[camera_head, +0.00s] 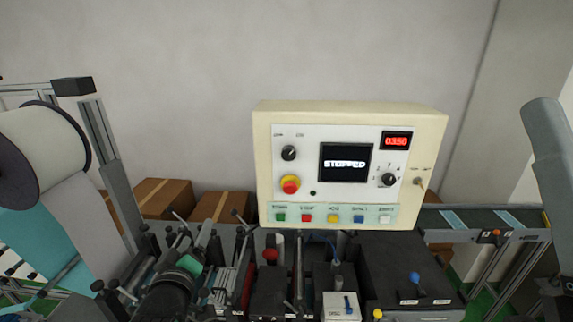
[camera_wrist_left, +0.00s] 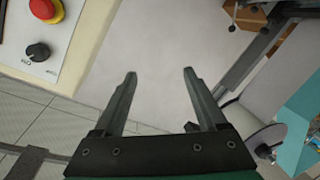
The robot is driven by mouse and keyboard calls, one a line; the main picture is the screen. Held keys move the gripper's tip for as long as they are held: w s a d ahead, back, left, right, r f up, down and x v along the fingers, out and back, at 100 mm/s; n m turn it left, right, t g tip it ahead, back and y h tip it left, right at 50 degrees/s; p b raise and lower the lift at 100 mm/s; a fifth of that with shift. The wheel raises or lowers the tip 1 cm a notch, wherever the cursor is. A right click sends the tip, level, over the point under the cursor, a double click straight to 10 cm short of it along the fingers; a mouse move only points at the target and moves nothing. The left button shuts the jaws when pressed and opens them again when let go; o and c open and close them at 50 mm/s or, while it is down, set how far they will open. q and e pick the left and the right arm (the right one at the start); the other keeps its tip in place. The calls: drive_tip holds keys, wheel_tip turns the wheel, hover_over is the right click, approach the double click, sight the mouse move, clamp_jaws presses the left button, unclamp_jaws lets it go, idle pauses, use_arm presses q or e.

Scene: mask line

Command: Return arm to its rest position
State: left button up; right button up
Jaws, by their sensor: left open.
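My left gripper (camera_head: 208,242) is low in the head view, to the left of and below the control panel, among the machine parts. In the left wrist view its two fingers (camera_wrist_left: 160,73) stand wide apart, with nothing between them. The cream control panel (camera_head: 350,110) stands upright in the middle of the head view; its screen (camera_head: 345,162) reads "STOPPED" and a red display (camera_head: 397,141) shows 0.350. A grey link of my right arm shows at the right edge; its gripper is out of view.
A red emergency button (camera_head: 290,184) sits on the panel, and also shows in the left wrist view (camera_wrist_left: 45,9). A large white roll (camera_head: 40,150) on a frame stands at the left. Cardboard boxes (camera_head: 163,199) lie behind. A conveyor (camera_head: 480,220) runs at the right.

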use_arm(q)
drive_tip(key=s+r+m+t, duration=0.1)
drive_tip(key=s+r+t, duration=0.15)
drive_tip(key=r, duration=0.55)
drive_tip(key=s+r+t, duration=0.2)
drive_tip(key=s+r, duration=0.1)
drive_tip(key=r, duration=0.4)
drive_tip(key=s+d+r+m+t+h, duration=0.2)
drive_tip(key=s+r+m+t, duration=0.4)
drive_tip(key=s+r, duration=1)
drive_tip(key=s+m+h, duration=0.1)
drive_tip(key=s+m, duration=0.1)
drive_tip(key=s, duration=0.1)
drive_tip(key=shift+r+m+t+h, duration=0.3)
drive_tip(key=shift+r+t, duration=0.05)
drive_tip(key=shift+r, duration=0.05)
drive_tip(key=shift+s+a, duration=0.1)
